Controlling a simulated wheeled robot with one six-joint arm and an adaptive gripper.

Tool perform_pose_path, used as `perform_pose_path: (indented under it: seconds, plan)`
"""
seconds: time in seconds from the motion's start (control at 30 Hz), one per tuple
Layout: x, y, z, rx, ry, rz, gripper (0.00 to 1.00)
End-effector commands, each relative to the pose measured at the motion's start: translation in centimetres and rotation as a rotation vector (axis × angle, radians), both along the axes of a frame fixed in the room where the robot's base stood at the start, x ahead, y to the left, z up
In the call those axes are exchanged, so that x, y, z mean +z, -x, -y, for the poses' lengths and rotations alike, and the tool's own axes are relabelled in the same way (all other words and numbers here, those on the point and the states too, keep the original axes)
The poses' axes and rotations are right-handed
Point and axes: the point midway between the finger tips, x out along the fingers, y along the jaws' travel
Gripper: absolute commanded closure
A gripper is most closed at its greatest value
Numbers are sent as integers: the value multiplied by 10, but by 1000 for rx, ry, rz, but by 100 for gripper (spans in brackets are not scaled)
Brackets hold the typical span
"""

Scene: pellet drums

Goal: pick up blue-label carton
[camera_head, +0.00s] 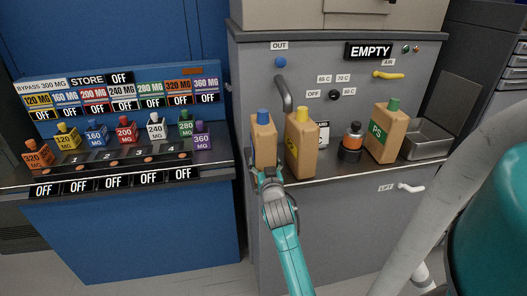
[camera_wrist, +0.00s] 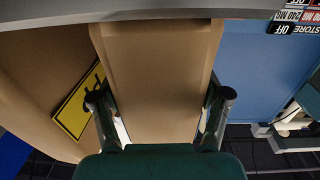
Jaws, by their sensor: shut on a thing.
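The carton with the blue cap (camera_head: 263,138) stands upright at the left end of the grey machine's shelf. Its label is mostly hidden in the head view. My gripper (camera_head: 266,178) reaches its lower front. In the wrist view the brown carton (camera_wrist: 158,70) fills the space between my two fingers (camera_wrist: 160,115), one on each side, and they are shut on it. Slivers of a pale and blue label show beside the fingers. The carton with the yellow cap and yellow label (camera_head: 301,143) stands close on its right; it shows at the left in the wrist view (camera_wrist: 78,108).
A dark bottle with an orange band (camera_head: 351,143), a green-capped carton (camera_head: 386,132) and a metal tray (camera_head: 426,138) stand farther right on the shelf.

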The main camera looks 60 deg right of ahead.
Motion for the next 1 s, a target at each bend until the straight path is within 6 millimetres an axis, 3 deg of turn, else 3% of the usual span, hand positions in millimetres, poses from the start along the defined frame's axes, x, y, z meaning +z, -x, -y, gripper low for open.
perform_pose_path:
  seconds: [0.27,0.73,1.0]
  plan:
    - [9,0,0,0,6,5,95]
    - [83,0,0,0,6,7,95]
    - [102,0,0,0,5,4,95]
